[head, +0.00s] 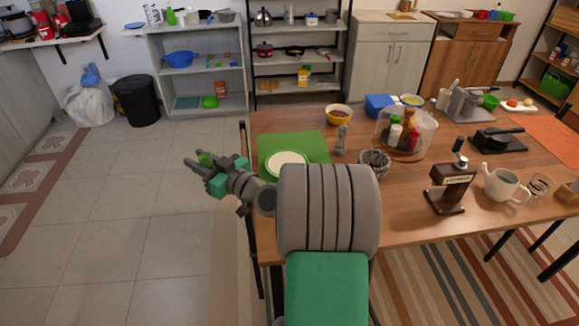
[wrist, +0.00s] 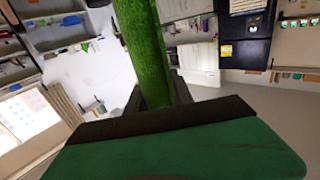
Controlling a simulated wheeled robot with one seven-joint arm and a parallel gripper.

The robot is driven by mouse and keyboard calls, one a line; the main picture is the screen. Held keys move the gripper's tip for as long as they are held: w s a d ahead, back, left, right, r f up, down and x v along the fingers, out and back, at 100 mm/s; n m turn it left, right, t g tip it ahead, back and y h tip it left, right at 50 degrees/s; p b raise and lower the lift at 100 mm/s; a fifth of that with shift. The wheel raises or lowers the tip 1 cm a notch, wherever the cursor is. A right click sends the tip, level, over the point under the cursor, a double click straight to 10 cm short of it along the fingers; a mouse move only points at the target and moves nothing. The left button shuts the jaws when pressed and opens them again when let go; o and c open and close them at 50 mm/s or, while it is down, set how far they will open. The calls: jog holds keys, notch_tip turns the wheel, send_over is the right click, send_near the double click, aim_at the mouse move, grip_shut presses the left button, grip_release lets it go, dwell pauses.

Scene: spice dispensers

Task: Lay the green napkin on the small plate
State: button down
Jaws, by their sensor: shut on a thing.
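My gripper (head: 202,172) is left of the table, over the floor, pointing left. It is shut on the green napkin, a small green bit (head: 206,158) in the head view. In the wrist view the green napkin (wrist: 146,50) looks like a long textured green roll between the dark fingers; its far end is out of frame. The small plate (head: 288,160), pale with a green rim, lies on a green placemat (head: 308,140) at the table's left end, right of my gripper. My arm hides part of the plate's and mat's near side.
The floor left of the table is clear.

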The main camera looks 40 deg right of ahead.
jog(key=s+d+m+h+b, duration=0.1)
jog(key=s+d+b, duration=0.15)
jog(key=d, duration=0.85)
jog(key=s+d+m+h+b, duration=0.15)
jog(key=d+b, duration=0.25)
jog(key=d, duration=0.7)
jog(key=s+d+m+h+b, duration=0.1)
jog(key=s+d+h+b, duration=0.15)
jog(key=d, duration=0.85)
jog(key=w+f, duration=1.2)
jog(key=w, duration=0.1)
jog(key=shift+y, duration=0.3)
jog(key=shift+n, duration=0.25)
jog(key=shift+f, duration=0.2)
jog(key=c, duration=1.1)
grip_release()
